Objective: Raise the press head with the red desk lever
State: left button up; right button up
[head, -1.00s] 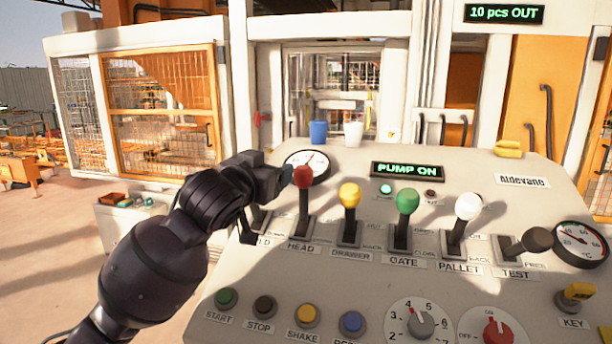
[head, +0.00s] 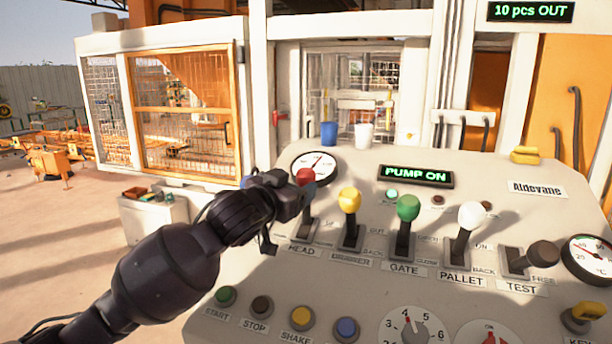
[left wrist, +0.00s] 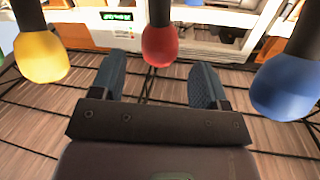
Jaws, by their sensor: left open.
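The red desk lever (head: 306,176) stands on the control desk above the HEAD label, left of the yellow lever (head: 349,200). My left gripper (head: 304,191) is at it, just below the knob, and covers part of its shaft. In the left wrist view the open fingers (left wrist: 160,65) point towards the red knob (left wrist: 160,46), which shows in the gap between the tips. I see no finger closed on it. The press head cannot be made out clearly behind the mesh window (head: 355,90). My right gripper is not in view.
A blue knob (left wrist: 290,85) and the yellow knob (left wrist: 41,57) flank the red one closely. Green (head: 408,207) and white (head: 470,215) levers stand further right. A pressure gauge (head: 322,166) sits behind the red lever. The pump display (head: 415,176) reads PUMP ON.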

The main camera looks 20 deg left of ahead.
aim_at(301, 181)
pick_arm(q)
jog(key=x, duration=0.4)
jog(key=shift+w+p, duration=0.2)
jog(key=shift+p, duration=0.2)
jog(key=shift+w+d, duration=0.15)
jog(key=shift+w, duration=0.2)
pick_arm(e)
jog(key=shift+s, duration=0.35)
